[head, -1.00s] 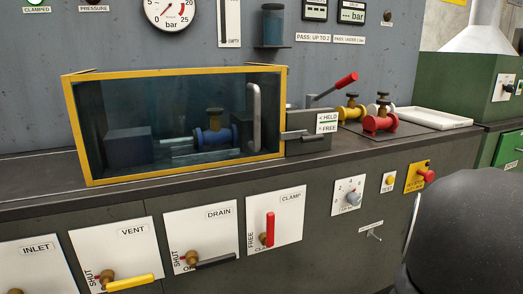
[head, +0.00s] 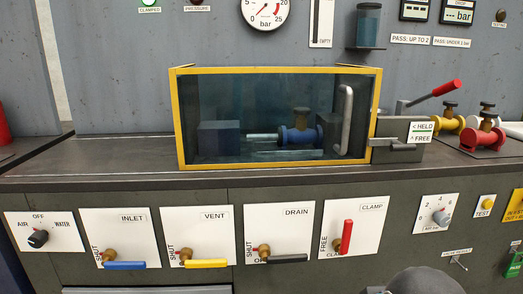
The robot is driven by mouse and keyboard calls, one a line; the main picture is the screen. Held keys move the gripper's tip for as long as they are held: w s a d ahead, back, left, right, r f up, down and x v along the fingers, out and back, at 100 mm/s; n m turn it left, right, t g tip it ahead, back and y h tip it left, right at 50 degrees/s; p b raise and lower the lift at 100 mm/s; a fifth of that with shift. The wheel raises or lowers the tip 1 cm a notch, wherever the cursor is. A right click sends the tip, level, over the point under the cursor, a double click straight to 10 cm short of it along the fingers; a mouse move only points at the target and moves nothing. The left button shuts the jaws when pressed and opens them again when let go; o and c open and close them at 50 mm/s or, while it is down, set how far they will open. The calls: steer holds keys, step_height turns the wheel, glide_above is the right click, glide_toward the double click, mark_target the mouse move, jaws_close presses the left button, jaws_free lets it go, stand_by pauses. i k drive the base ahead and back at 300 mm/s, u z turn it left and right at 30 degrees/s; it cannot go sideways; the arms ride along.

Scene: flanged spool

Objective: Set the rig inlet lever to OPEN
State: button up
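The inlet lever (head: 125,266) is a blue handle on a brass valve stem, low at the left on the white INLET panel (head: 135,220). It lies horizontal and points right from the stem. The upright word SHUT stands left of the stem; any label under the handle is hidden. My gripper is not in view; only a dark rounded part of my arm shows at the bottom right.
A yellow VENT lever (head: 206,263) and black DRAIN lever (head: 284,258) lie horizontal to the right. The red CLAMP lever (head: 346,238) stands upright. An AIR/OFF/WATER knob (head: 38,238) is at the left. A yellow-framed glass box (head: 180,118) holds a blue spool (head: 301,136).

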mark_target(108, 257)
steer(key=u, duration=0.65)
steer(key=k, duration=0.45)
steer(key=u, duration=0.15)
